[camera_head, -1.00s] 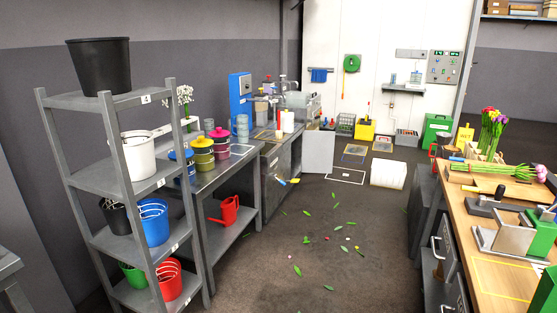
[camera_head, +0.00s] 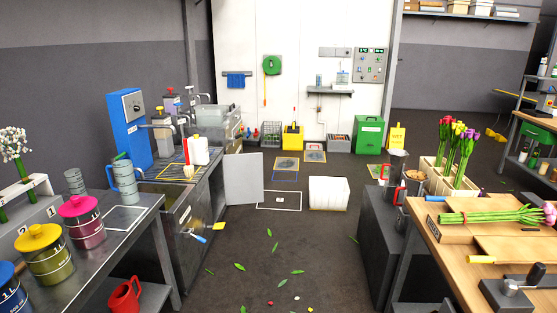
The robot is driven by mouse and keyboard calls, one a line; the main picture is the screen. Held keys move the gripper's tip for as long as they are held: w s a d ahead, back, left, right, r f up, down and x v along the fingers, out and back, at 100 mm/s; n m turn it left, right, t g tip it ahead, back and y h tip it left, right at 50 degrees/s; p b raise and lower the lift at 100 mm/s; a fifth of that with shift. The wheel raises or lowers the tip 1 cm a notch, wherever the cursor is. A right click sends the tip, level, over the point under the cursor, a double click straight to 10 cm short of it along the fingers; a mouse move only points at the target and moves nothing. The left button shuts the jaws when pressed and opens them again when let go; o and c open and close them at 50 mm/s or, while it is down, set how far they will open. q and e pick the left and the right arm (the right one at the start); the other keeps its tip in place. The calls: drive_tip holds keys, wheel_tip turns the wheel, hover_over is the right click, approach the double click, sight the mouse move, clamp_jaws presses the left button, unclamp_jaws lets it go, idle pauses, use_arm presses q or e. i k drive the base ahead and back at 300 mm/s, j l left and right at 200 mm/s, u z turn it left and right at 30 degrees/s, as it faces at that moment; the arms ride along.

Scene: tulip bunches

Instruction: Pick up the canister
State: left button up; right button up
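Several containers could be the canister; I cannot tell which one is meant. Lidded, marked cans stand on the grey bench at the lower left: a yellow one (camera_head: 45,256), a pink one (camera_head: 83,223) and a blue one (camera_head: 12,290) cut off by the frame edge. Neither of my grippers is in view, and nothing is seen held.
Open floor (camera_head: 245,270) with scattered leaves runs between the left benches and the wooden workbench (camera_head: 490,250) at right. A grey cabinet door (camera_head: 244,178) stands open into the aisle. A white block (camera_head: 328,193) lies on the floor ahead.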

sight(197, 147)
drive_tip(key=i+u, duration=0.1)
drive_tip(key=i, duration=0.7)
drive_tip(key=i+u, duration=0.15)
drive_tip(key=i, duration=0.65)
drive_tip(key=i+l+u, duration=0.1)
drive_tip(key=i, duration=0.7)
drive_tip(key=l, duration=0.1)
